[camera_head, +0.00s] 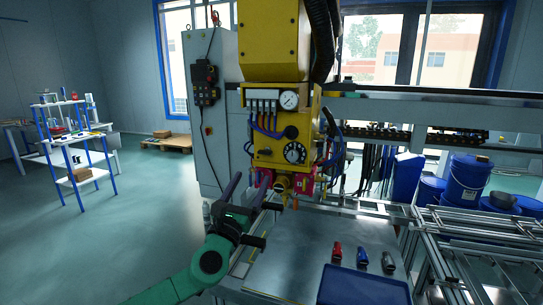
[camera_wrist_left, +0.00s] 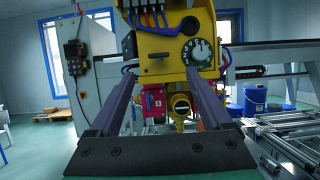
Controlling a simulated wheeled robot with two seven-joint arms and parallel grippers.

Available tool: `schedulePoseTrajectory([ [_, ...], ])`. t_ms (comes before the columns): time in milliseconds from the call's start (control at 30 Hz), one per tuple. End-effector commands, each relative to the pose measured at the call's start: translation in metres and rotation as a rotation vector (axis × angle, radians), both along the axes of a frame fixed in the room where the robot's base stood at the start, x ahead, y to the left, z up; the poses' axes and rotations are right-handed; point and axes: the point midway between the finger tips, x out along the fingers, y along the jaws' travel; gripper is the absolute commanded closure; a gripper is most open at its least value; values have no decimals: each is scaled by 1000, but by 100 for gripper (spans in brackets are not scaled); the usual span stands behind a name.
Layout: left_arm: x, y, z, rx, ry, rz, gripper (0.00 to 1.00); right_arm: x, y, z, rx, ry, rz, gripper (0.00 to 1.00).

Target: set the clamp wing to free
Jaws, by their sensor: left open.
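The yellow panel fixture (camera_head: 283,135) hangs above the bench, with a dial, a gauge and cables. Below it is a yellow round fitting (camera_head: 282,185) between red-pink blocks; the fitting also shows in the left wrist view (camera_wrist_left: 181,106). I cannot tell for sure which part is the clamp wing, or how it is set. My left gripper (camera_head: 248,186) is open and empty, in front of the fixture's lower part and to the left of the fitting in the head view. In the left wrist view its two fingers (camera_wrist_left: 160,74) stand apart, with the fixture beyond them. My right gripper is not in view.
The bench (camera_head: 300,245) carries a blue tray (camera_head: 362,286) and several small handheld items (camera_head: 363,257) at the front right. Metal frames (camera_head: 480,255) and blue barrels (camera_head: 468,178) stand at the right. A grey cabinet (camera_head: 210,110) stands behind my left arm. Open floor lies left.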

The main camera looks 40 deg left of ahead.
Motion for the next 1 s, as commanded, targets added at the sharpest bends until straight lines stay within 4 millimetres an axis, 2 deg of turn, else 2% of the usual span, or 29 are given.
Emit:
schedulePoseTrajectory([
  [33, 13, 3, 11, 7, -1, -3, 18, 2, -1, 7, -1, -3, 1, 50],
  [200, 48, 18, 26, 4, -4, 4, 18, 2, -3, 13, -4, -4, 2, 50],
  [500, 81, 32, 39, -7, -5, 6, 18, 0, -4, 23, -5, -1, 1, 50],
  [700, 94, 35, 41, -6, 1, 2, 18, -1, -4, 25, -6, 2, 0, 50],
  [967, 95, 34, 40, -5, 3, 1, 18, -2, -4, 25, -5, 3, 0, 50],
  [1000, 95, 34, 40, -5, 3, 1, 33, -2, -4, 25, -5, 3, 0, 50],
])
